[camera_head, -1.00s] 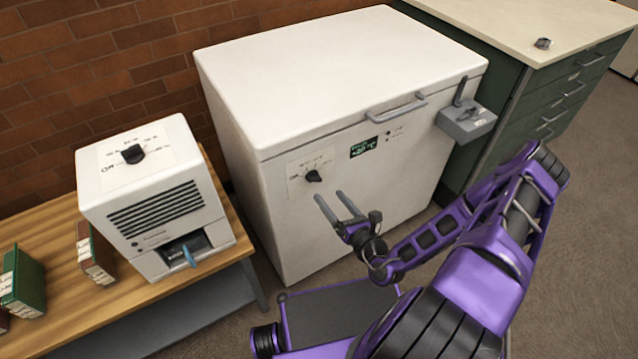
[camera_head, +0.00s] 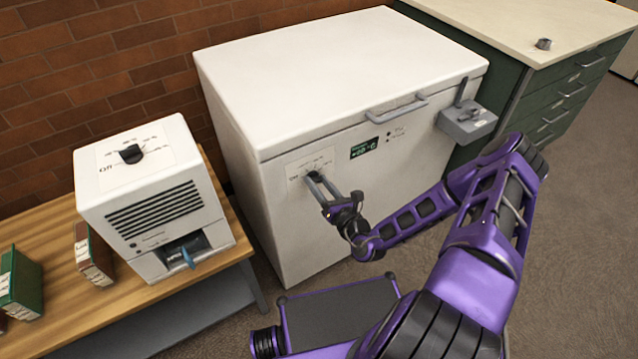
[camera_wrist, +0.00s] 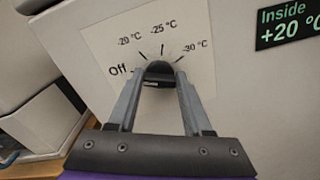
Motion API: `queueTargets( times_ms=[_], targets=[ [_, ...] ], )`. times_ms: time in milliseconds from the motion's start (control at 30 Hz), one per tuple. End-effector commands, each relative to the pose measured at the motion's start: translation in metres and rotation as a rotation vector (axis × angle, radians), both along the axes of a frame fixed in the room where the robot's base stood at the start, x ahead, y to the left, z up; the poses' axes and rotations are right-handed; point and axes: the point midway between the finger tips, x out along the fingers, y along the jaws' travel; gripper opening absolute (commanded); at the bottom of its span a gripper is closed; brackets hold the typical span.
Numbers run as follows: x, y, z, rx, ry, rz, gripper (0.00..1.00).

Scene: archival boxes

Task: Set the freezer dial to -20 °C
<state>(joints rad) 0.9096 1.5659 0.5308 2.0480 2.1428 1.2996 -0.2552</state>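The white chest freezer (camera_head: 340,75) stands against the brick wall. Its black dial (camera_head: 316,175) is on the front panel, and it also shows in the wrist view (camera_wrist: 159,69). The printed scale (camera_wrist: 150,45) around the dial reads Off, -20 °C, -25 °C and -30 °C from left to right. My gripper (camera_head: 315,180) is at the dial, with one finger on each side of the knob. In the wrist view the fingertips close in on the knob and appear to touch it. They hide much of it, so I cannot read its setting. The display (camera_wrist: 288,25) reads Inside +20 °C.
A smaller white device (camera_head: 150,195) with its own dial (camera_head: 131,153) stands on the wooden bench (camera_head: 100,310) at left, beside upright boxes. The freezer's latch (camera_head: 467,118) and lid handle (camera_head: 396,108) are right of the dial. A green cabinet (camera_head: 560,90) stands at right.

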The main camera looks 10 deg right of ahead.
Motion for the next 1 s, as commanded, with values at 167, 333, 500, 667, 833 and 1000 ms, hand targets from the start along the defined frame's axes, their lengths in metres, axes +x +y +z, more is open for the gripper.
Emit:
queueTargets(
  times_ms=[167,333,500,667,833,1000],
  targets=[
    [-0.0003,-0.0001,-0.0001,0.000,0.000,0.000,0.10],
    [-0.0004,-0.0001,-0.0002,0.001,0.000,0.000,0.00],
    [-0.0004,-0.0003,0.0004,0.025,0.008,-0.001,0.00],
    [-0.0005,-0.0005,0.0011,0.090,0.031,-0.001,0.00],
    [-0.0003,-0.0009,0.0011,0.206,0.068,-0.001,0.00],
    [-0.0003,-0.0017,0.0001,0.346,0.114,-0.001,0.00]
  ],
)
